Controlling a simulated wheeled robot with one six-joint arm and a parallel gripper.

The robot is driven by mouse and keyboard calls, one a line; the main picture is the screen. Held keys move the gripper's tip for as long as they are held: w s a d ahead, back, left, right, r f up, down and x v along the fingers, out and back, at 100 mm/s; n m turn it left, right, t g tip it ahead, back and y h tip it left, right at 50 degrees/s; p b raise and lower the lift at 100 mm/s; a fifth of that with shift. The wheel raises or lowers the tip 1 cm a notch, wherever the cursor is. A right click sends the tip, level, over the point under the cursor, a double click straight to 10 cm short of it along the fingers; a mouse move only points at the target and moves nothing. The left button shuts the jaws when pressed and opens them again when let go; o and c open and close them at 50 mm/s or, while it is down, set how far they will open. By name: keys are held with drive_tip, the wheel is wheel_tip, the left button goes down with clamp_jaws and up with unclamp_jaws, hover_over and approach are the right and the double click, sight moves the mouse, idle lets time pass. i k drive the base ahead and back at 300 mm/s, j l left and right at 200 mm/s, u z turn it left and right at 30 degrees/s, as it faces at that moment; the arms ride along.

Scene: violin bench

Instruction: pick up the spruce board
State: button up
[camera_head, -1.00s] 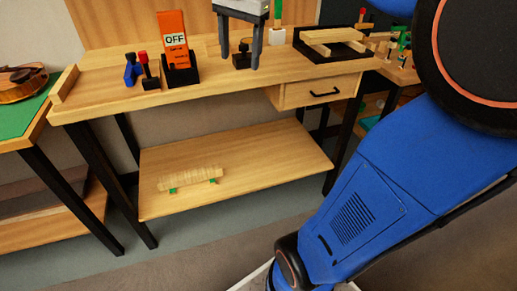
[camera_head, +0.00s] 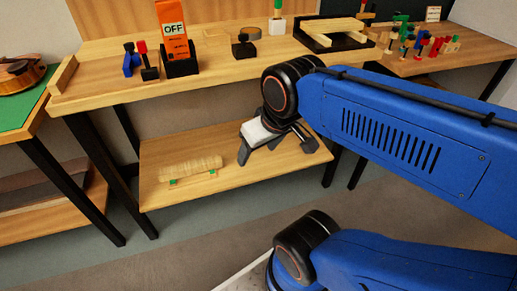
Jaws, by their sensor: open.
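A pale, striped wooden board (camera_head: 191,168) lies on small green supports on the left part of the lower shelf (camera_head: 215,187). Another pale wooden piece (camera_head: 335,27) rests on a black tray (camera_head: 318,43) on the bench top. No label shows which is spruce. My gripper (camera_head: 277,150) is open, with dark fingers spread and nothing seen between them. In the picture it is right of the shelf board, apart from it, in front of the right part of the lower shelf. Its exact depth is hard to tell.
The bench top (camera_head: 215,72) overhangs the shelf, with dark legs at its sides. On it stand an orange OFF sign (camera_head: 175,32) and small tools. A violin (camera_head: 20,75) lies on a green-topped table at left. The shelf around the board is clear.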

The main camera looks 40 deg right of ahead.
sight(333, 25)
drive_tip(key=z, duration=1.3)
